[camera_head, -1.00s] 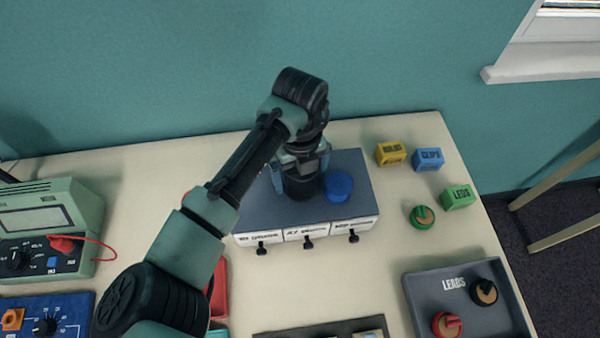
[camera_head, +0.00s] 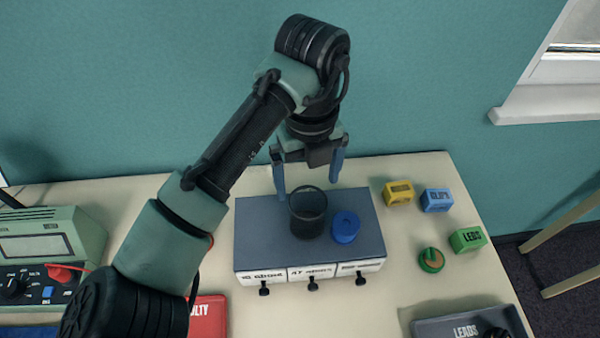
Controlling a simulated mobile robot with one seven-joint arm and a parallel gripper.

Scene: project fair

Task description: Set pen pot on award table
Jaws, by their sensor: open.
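A dark, see-through pen pot (camera_head: 308,213) stands upright on the grey top of a small drawer unit (camera_head: 260,245) on the pale table (camera_head: 395,275). My gripper (camera_head: 308,187) is open and empty, with its two blue fingers spread above and behind the pot. I cannot tell whether the fingertips touch the pot's rim. No label in view names the award table.
A blue round item (camera_head: 345,227) stands right beside the pot on the unit. Yellow (camera_head: 398,193), blue (camera_head: 436,200) and green (camera_head: 467,240) labelled blocks and a green round knob (camera_head: 431,260) lie to the right. A green meter (camera_head: 50,250) stands at left, a red tray (camera_head: 208,318) in front.

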